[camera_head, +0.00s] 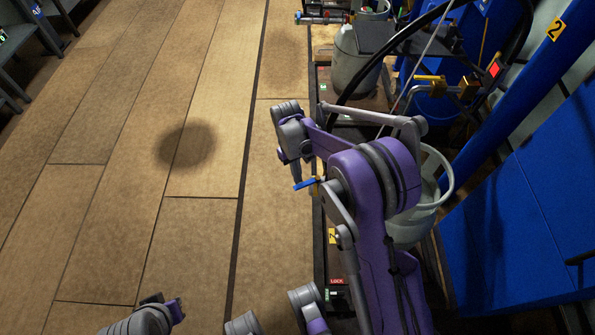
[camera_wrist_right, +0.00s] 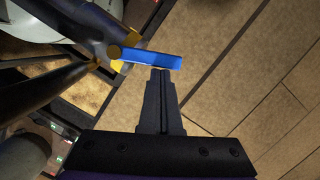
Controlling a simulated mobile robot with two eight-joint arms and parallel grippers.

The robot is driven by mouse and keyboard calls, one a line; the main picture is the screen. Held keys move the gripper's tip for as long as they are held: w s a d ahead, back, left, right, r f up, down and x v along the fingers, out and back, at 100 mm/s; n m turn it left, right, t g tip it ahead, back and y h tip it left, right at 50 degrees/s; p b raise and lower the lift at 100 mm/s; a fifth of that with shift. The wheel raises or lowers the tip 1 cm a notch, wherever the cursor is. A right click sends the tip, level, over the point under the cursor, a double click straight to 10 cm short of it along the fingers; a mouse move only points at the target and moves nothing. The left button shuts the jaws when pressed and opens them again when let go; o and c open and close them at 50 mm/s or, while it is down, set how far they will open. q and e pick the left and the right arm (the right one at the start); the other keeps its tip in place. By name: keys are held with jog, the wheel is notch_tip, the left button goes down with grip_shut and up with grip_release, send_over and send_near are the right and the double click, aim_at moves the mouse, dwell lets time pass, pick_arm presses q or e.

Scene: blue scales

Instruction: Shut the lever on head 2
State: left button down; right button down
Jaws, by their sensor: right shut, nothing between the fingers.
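The blue lever (camera_head: 305,183) of the head beside the yellow "2" plate (camera_head: 332,236) shows in the head view, at the left edge of the dark rack. In the right wrist view the blue lever (camera_wrist_right: 152,60) lies crosswise on a yellow fitting with a round brass pivot, slanting slightly down to the right. My right gripper (camera_head: 296,179) points down next to the lever. In the wrist view my right gripper (camera_wrist_right: 160,72) is shut and empty, its tips just below the blue handle; I cannot tell whether they touch.
A pale container (camera_head: 420,215) stands behind my right arm, and another (camera_head: 356,65) is farther back. A yellow-and-grey fitting (camera_head: 440,86) and a blue post (camera_head: 530,75) are at the right. The tan floor (camera_head: 150,210) at left is open.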

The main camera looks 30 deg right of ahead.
aim_at(301, 185)
jog(key=s+n, duration=0.1)
jog(key=n, duration=0.2)
jog(key=shift+s+a+h, duration=0.25)
jog(key=shift+s+h, duration=0.1)
jog(key=shift+h, duration=0.05)
jog(key=s+n, duration=0.2)
jog(key=n, duration=0.1)
jog(key=shift+n+t+h, duration=0.3)
jog(key=s+n, duration=0.1)
jog(key=n, duration=0.1)
jog(key=s+d+n, duration=0.1)
jog(key=n, duration=0.1)
jog(key=shift+s+d+t+h, duration=0.1)
jog(key=shift+s+t+h, duration=0.15)
jog(key=shift+t+h, duration=0.15)
jog(key=shift+s+d, duration=0.1)
jog(key=shift+s, duration=0.05)
